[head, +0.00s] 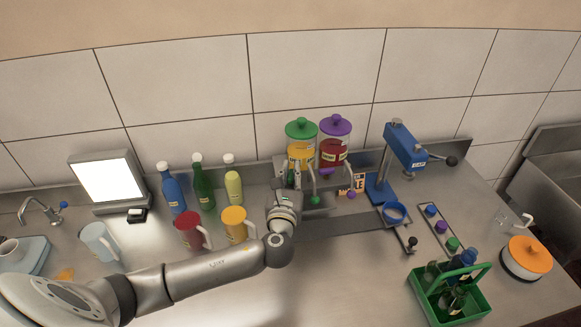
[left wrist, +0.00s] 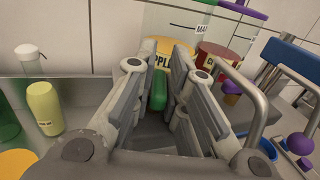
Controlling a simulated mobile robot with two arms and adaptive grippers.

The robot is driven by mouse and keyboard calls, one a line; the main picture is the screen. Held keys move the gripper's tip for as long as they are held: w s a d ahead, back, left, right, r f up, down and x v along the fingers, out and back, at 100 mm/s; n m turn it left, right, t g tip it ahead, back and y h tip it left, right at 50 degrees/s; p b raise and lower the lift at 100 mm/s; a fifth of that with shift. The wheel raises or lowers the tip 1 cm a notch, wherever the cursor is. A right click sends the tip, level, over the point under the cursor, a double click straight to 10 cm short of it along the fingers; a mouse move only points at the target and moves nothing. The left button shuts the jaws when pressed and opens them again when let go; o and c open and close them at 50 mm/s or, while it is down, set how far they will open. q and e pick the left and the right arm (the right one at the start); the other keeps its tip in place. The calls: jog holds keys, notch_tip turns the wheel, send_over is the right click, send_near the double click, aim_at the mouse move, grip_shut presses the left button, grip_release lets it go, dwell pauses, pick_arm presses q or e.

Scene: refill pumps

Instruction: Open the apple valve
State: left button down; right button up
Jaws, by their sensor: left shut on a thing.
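The apple dispenser (head: 301,152) has a green lid and yellow juice and stands at the back middle. In the left wrist view its yellow body (left wrist: 178,52) carries a partly covered label. My left gripper (head: 290,187) is in front of it. In the left wrist view my left gripper (left wrist: 160,88) is shut on the green apple valve handle (left wrist: 158,90), which stands upright between the fingers. A green ball knob (head: 315,200) is just right of the gripper in the head view. My right gripper is not in view.
A purple-lidded dispenser (head: 334,152) stands close on the right, then a blue press (head: 405,145). Red (head: 190,231) and yellow (head: 235,224) pitchers stand near my left arm. Several bottles are behind them. A green crate (head: 431,303) is at the front right.

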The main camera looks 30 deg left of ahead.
pick_arm(q)
jog(key=shift+r+n+g+y+p, duration=0.1)
jog(key=shift+n+g+y+p, duration=0.2)
jog(key=shift+n+g+y, duration=0.55)
jog(key=shift+n+y, duration=0.25)
jog(key=shift+y, duration=0.3)
jog(key=c, duration=1.5)
grip_release()
jog(key=shift+w, duration=0.1)
jog(key=v, duration=1.2)
jog(key=shift+f, duration=0.25)
jog(key=shift+o, duration=0.4)
